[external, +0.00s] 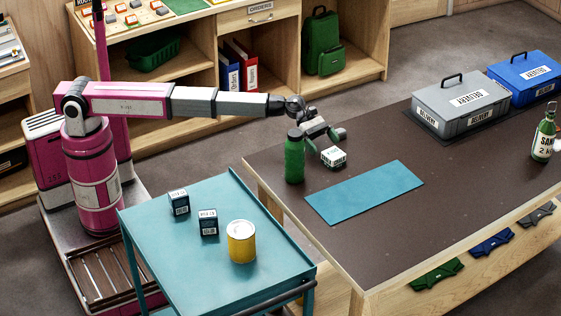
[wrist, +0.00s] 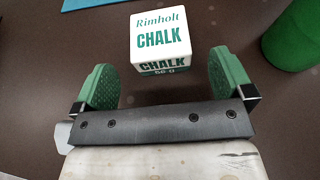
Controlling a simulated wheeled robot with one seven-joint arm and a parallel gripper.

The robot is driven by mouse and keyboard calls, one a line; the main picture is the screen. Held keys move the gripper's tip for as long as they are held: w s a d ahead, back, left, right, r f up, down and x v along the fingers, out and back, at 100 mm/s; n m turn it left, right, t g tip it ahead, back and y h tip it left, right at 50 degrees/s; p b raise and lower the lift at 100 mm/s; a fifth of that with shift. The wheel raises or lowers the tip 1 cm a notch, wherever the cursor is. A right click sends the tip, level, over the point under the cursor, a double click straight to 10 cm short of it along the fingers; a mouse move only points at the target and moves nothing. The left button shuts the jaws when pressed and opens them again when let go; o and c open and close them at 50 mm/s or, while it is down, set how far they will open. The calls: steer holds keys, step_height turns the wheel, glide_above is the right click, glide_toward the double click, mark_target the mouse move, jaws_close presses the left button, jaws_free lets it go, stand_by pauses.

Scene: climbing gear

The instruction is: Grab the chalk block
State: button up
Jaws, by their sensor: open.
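The chalk block (external: 333,156) is a small white cube with green lettering, sitting on the dark top of the workbench. In the wrist view the chalk block (wrist: 161,42) stands just beyond the fingertips, roughly centred between them and a little apart from them. My gripper (external: 325,134) is open, with green finger pads and nothing between them; it also shows in the wrist view (wrist: 161,85). In the external view it is close to the block, on its upper left side.
A green bottle (external: 295,157) stands close left of the block; the wrist view shows it at the right (wrist: 294,38). A teal mat (external: 364,191) lies in front of the block. A teal cart (external: 180,245) holds two dark boxes and a yellow can (external: 241,242). Grey (external: 460,104) and blue cases stand farther right.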

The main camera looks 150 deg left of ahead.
mark_target(330, 150)
steer(key=x, duration=0.4)
steer(key=shift+w+f, duration=0.1)
steer(key=shift+w, duration=0.05)
steer(key=c, duration=1)
